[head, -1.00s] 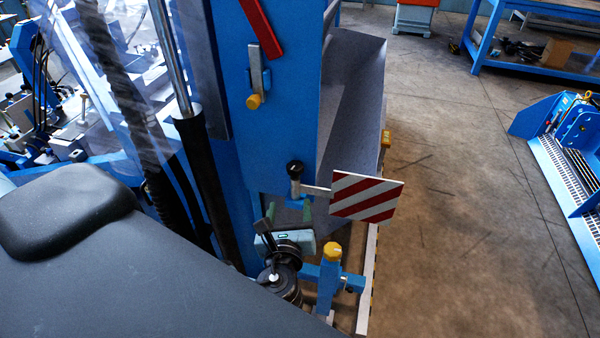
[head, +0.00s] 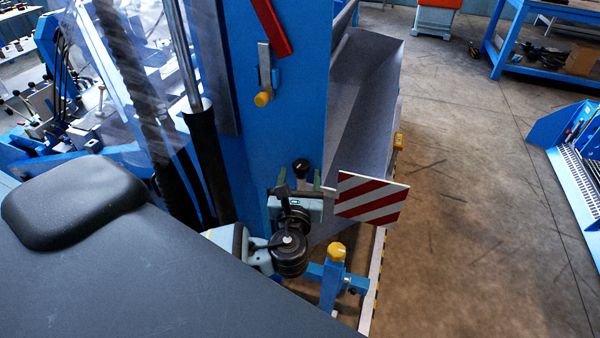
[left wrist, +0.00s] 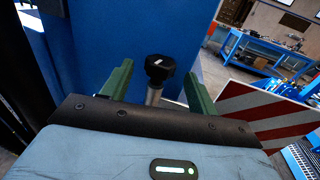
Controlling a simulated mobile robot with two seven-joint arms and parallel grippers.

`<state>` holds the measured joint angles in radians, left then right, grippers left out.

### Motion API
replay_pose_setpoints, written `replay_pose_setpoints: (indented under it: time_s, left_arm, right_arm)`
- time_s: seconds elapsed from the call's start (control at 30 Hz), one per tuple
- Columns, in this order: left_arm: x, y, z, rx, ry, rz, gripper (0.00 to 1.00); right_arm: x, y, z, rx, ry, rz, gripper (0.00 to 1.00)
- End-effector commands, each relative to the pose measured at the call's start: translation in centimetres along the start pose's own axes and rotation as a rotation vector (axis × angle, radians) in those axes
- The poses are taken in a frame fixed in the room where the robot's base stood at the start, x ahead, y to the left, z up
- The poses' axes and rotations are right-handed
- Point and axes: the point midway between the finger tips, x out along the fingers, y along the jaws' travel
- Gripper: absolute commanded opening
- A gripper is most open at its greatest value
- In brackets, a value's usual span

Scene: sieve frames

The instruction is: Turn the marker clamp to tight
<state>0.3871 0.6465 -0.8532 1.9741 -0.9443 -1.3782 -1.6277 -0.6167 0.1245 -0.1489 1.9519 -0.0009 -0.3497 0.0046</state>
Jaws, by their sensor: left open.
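The marker clamp has a black knob (head: 301,166) on a metal stem, in front of the blue column and left of the red-and-white striped marker board (head: 369,199). In the left wrist view the black knob (left wrist: 159,68) stands between the two green fingers, with a visible gap on each side. My left gripper (head: 301,180) is open, with its fingers pointing at the knob; its grey body hides the lower stem in the head view. The striped board (left wrist: 260,110) shows right of the fingers in the wrist view. My right gripper is not in view.
A yellow-tipped lever (head: 263,97) and a red bar (head: 271,27) are on the blue column (head: 245,130) above. A yellow knob (head: 336,251) on a blue bracket is below right of the gripper. Open floor (head: 470,230) lies to the right.

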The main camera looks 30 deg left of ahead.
Motion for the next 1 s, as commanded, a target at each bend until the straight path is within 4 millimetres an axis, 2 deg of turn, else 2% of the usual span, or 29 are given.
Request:
replay_pose_setpoints:
  time_s: [0.2,0.5,0.83,1.0]
  left_arm:
    - [1.7,0.0,0.1,0.000,-0.001,0.000,0.59]
    - [1.8,0.0,0.0,-0.001,0.000,-0.001,0.58]
    - [1.8,0.0,0.0,-0.001,0.000,-0.001,0.15]
    - [1.8,0.0,0.0,0.000,0.000,-0.008,0.15]
  right_arm:
    - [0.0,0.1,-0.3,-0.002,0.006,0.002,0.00]
    - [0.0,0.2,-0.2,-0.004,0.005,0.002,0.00]
    - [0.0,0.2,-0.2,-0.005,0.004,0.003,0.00]
    - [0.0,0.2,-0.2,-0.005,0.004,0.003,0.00]
